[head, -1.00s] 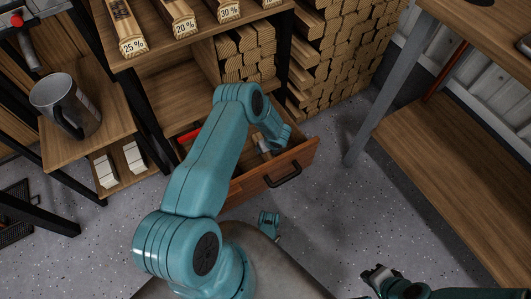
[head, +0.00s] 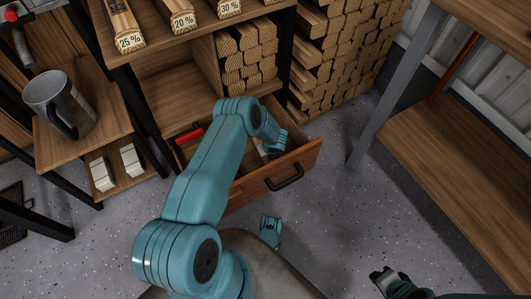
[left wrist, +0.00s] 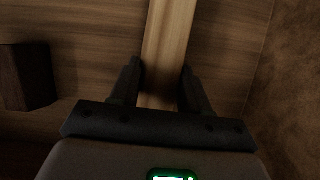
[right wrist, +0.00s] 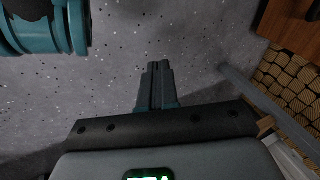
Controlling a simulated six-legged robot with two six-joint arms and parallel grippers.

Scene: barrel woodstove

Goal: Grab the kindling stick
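A pale wooden stick (left wrist: 170,28) lies on a wooden surface in the left wrist view, running away from me between the fingers of my left gripper (left wrist: 162,72). The fingers stand on either side of the stick, close to its edges. They look open around it; a firm hold is not visible. In the head view, my left arm reaches into the open drawer (head: 245,189) and hides most of the stick and the gripper. My right gripper (right wrist: 159,66) is shut and empty over the floor; it also shows at lower right in the head view (head: 383,276).
A red object (head: 189,135) lies in the drawer, and a dark block (left wrist: 27,77) stands left of the gripper. Wood marked with percentages lies on the shelf above (head: 155,50). A metal mug (head: 62,104) stands on the left shelf.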

